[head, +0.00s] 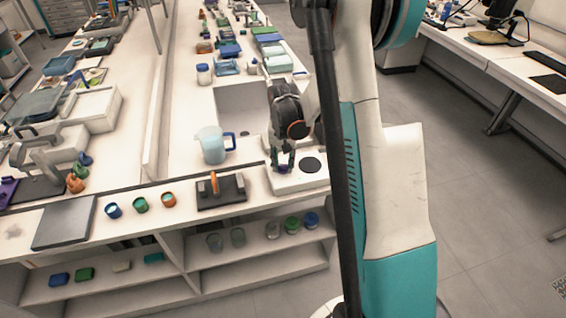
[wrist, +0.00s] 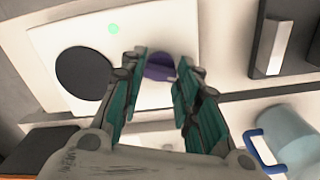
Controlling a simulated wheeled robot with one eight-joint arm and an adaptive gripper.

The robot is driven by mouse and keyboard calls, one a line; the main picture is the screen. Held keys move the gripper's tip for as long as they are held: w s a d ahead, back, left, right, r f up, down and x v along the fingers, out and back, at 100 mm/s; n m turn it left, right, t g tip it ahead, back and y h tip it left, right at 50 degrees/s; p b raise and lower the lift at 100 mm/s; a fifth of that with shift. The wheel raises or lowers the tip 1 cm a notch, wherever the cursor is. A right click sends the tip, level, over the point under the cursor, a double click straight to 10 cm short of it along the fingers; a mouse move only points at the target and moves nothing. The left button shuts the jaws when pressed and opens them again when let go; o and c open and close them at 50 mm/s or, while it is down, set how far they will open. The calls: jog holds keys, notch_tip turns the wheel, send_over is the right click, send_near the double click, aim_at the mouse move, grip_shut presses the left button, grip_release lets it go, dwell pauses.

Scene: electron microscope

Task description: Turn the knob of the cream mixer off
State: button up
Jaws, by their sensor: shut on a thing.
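The cream mixer (head: 300,182) is a low pale box near the front edge of the bench, with a round black disc (head: 311,165) on top. It fills the upper left of the wrist view (wrist: 185,20), where a small green light shows. Its purple knob (wrist: 159,67) sits beside the disc and is partly covered by my fingers; a little of it shows in the head view (head: 283,170). My gripper (head: 283,160) points down over the knob. In the wrist view its teal fingers (wrist: 161,60) stand on both sides of the knob, shut on it.
A clear pitcher with a blue handle (head: 213,147) stands left of the mixer. A dark plate with an orange handle (head: 222,192) lies to the front left. Small cups line the front edge further left. Trays and boxes crowd the bench behind.

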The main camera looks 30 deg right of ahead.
aim_at(283, 165)
jog(key=n, duration=0.6)
jog(key=shift+n+b, duration=0.3)
jog(key=shift+b, duration=0.05)
jog(key=n, duration=0.6)
jog(key=shift+n, duration=0.3)
jog(key=o, duration=1.1)
jog(key=shift+c, duration=0.2)
jog(key=shift+r, duration=0.1)
notch_tip(283, 165, up, 12)
